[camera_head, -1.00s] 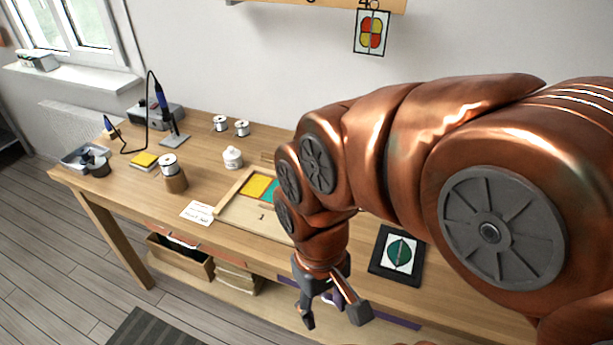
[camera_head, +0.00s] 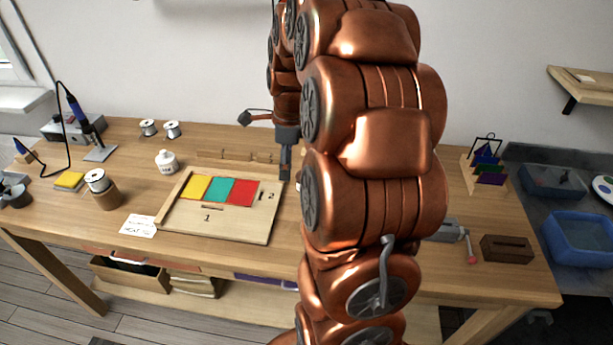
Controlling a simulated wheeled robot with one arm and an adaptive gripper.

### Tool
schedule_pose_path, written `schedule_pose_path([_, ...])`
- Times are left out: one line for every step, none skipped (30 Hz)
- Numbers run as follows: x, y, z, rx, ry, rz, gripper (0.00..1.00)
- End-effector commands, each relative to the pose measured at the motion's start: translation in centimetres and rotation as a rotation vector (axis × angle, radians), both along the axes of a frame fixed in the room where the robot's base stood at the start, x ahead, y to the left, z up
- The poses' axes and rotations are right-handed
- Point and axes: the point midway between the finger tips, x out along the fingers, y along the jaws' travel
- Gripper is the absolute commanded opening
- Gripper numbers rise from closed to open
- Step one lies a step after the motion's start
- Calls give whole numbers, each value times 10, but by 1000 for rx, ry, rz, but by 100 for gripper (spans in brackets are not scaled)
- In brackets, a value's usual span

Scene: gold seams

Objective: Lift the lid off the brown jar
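A brown cylinder (camera_head: 107,199) stands on the left of the workbench with a white-and-silver, spool-like piece (camera_head: 97,180) on top. I cannot tell whether it is the brown jar with its lid; no other brown jar shows clearly, and my arm hides part of the bench. A small white lidded jar (camera_head: 166,164) stands behind and to the right of the cylinder. My gripper (camera_head: 264,146) is above the back middle of the bench, to the right of both. Its fingers are spread apart, with nothing seen between them.
A wooden board (camera_head: 243,235) with yellow, teal and red panes lies mid-bench. Two spools (camera_head: 172,130) and a soldering iron (camera_head: 75,106) stand at back left. A white card (camera_head: 138,226) lies near the front edge. A blue basin (camera_head: 580,240) is at right.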

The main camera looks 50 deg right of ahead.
Motion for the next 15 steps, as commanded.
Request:
schedule_pose_path([2, -21, -6, 6, -1, -115, 87])
schedule_pose_path([3, -32, -7, 8, -5, -180, 87])
schedule_pose_path([5, -45, -10, 11, -7, -259, 87])
schedule_pose_path([6, -54, -12, 12, -11, -311, 87])
schedule_pose_path([6, -62, -13, 13, -13, -358, 87])
schedule_pose_path([6, -71, -15, 16, -15, -411, 87])
schedule_pose_path([6, -76, -16, 18, -17, -446, 87])
schedule_pose_path([6, -81, -17, 19, -17, -476, 87])
schedule_pose_path([5, -86, -18, 20, -19, -506, 87])
schedule_pose_path([5, -88, -19, 22, -20, -523, 87])
schedule_pose_path([5, -90, -20, 23, -20, -536, 87])
schedule_pose_path([6, -92, -23, 23, -20, -547, 87])
schedule_pose_path([6, -92, -24, 24, -20, -551, 87])
schedule_pose_path([6, -93, -27, 24, -19, -554, 87])
schedule_pose_path([6, -92, -30, 25, -18, -554, 87])
